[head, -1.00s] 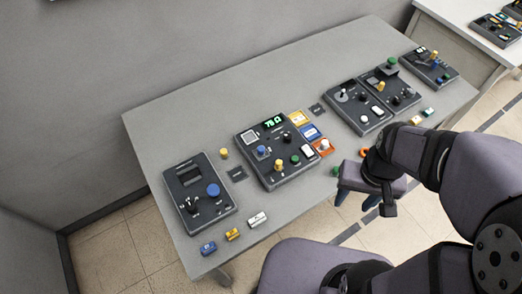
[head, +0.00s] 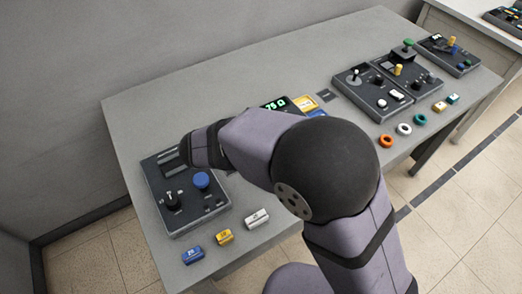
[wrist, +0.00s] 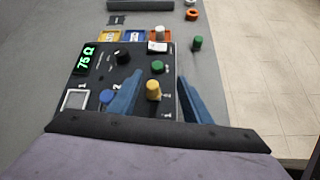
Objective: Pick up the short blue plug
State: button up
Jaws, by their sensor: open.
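A short blue plug (wrist: 106,97) stands on the dark panel with the green "75 Ω" display (wrist: 87,58), just left of my left finger in the wrist view. My gripper (wrist: 160,76) is open and empty, with its two blue fingers over this panel. A yellow plug (wrist: 153,90) shows between the fingers, and a green one (wrist: 158,67) is just beyond it. I cannot tell how high the fingers are above the panel. In the head view my arm hides the gripper and most of this panel.
A loose green plug (wrist: 197,43) stands on the table (head: 150,105) right of the panel. Another panel with a large blue knob (head: 201,180) is at left. Blue, yellow and white blocks (head: 257,217) lie along the front edge. More panels (head: 373,92) stand at right.

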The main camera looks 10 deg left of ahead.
jog(key=a+n+t+b, duration=0.1)
jog(key=a, duration=0.2)
jog(key=a+f+n+t+b, duration=0.1)
jog(key=a+n, duration=0.1)
jog(key=a, duration=0.1)
jog(key=s+a+n+t+y+b, duration=0.1)
jog(key=a+n, duration=0.1)
jog(key=a, duration=0.1)
jog(key=shift+a+f+t, duration=0.25)
jog(key=shift+f+t, duration=0.05)
jog(key=shift+f, duration=0.1)
jog(key=shift+s+a+r+t, duration=0.15)
jog(key=shift+a+t, duration=0.15)
jog(key=shift+a, duration=0.2)
jog(key=shift+y, duration=0.3)
jog(key=shift+p+x, duration=0.35)
jog(key=shift+x, duration=3.4)
jog(key=shift+d+r, duration=0.1)
grip_shut()
